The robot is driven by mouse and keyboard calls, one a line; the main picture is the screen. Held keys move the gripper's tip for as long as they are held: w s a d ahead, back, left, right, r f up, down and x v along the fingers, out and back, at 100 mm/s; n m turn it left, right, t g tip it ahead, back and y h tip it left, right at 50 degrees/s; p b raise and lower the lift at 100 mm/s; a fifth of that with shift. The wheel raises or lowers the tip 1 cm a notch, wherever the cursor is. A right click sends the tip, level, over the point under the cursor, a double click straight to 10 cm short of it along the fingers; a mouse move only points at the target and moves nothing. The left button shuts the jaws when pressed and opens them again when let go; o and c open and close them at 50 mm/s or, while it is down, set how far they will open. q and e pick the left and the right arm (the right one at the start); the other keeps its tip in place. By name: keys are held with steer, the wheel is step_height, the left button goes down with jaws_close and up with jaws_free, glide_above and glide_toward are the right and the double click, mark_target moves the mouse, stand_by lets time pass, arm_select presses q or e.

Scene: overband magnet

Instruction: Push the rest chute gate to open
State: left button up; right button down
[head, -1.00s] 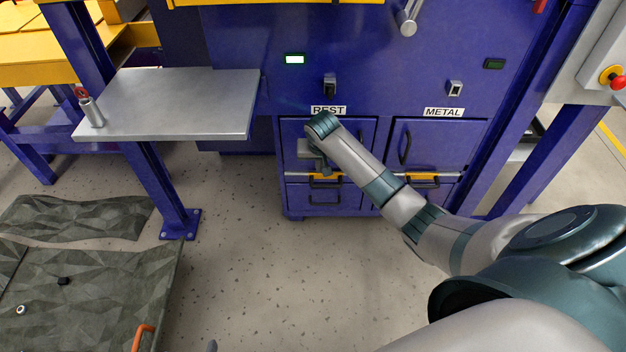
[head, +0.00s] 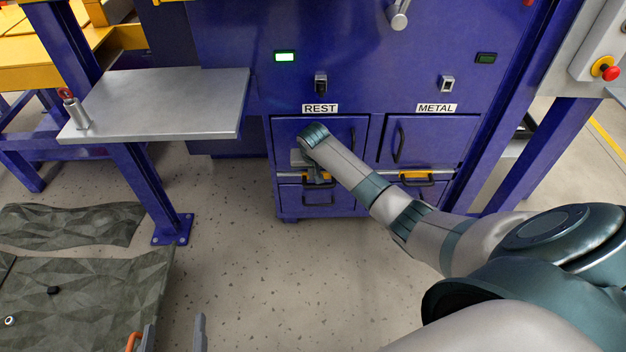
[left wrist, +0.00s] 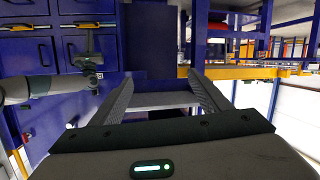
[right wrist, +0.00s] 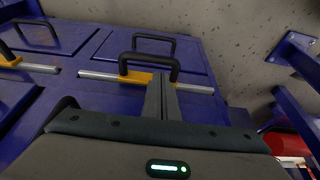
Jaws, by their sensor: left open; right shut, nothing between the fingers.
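The REST panel (head: 345,135) is a blue door under the REST label (head: 320,108), with a metal rail and a yellow piece along its lower edge. My right gripper (head: 318,176) is in front of its lower left part, and my forearm hides some of the panel. In the right wrist view the shut, empty fingers (right wrist: 161,82) point at the yellow piece (right wrist: 135,78) and a black handle (right wrist: 150,42). I cannot tell whether they touch. My left gripper (head: 174,335) is open and empty at the bottom edge, far from the panel; its fingers (left wrist: 165,90) show apart.
The METAL panel (head: 425,140) stands to the right with its own handle and rail. A black switch (head: 320,82) and a lit green display (head: 285,57) are above REST. A grey shelf (head: 160,100) juts out at left. Open floor (head: 260,270) lies in front.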

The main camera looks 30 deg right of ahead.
steer(key=x, duration=0.2)
steer(key=shift+f+b, duration=0.25)
steer(key=shift+b, duration=0.15)
arm_select(q)
steer(key=shift+w+d+r+t+h, duration=0.1)
steer(key=shift+d+r+t+h, duration=0.1)
steer(key=shift+r+t, duration=0.45)
steer(key=shift+s+d+r+t+h, duration=0.15)
steer(key=shift+r+t, duration=0.2)
steer(key=shift+r, duration=0.55)
steer(key=shift+w+d+r+t+h, duration=0.2)
steer(key=shift+r+t, duration=0.3)
steer(key=shift+r, duration=0.3)
arm_select(e)
steer(key=shift+w+d+f, duration=0.1)
steer(key=shift+w+f, duration=0.15)
steer(key=shift+f, duration=0.2)
